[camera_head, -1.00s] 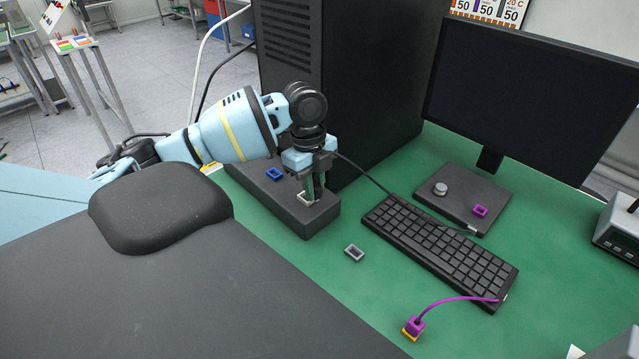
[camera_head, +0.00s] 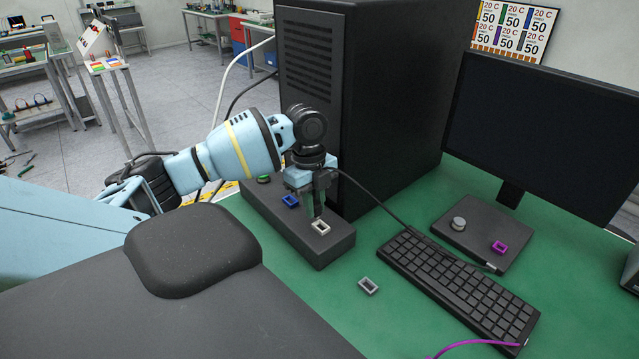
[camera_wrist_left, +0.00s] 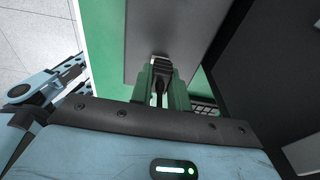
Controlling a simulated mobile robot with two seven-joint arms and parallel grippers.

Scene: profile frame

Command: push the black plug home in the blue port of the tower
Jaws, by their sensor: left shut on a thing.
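The black tower (camera_head: 400,90) stands at the back of the green desk, with a low dark block (camera_head: 319,252) along its front. The blue port (camera_head: 290,201) is a small blue frame on the block's top. My left gripper (camera_head: 318,205) points down over the block, just right of the blue port and behind a white port (camera_head: 320,227). It is shut on the black plug, seen between the fingers in the left wrist view (camera_wrist_left: 160,66). In the head view the fingers mostly hide the plug, and its gap to the block cannot be told. My right gripper is out of view.
A green port (camera_head: 264,179) sits at the block's far left end. A dark cable (camera_head: 375,204) runs from the gripper towards the keyboard (camera_head: 455,285). A grey frame (camera_head: 368,286) lies on the desk. A monitor (camera_head: 540,130) and a pad with a purple port (camera_head: 499,247) are right.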

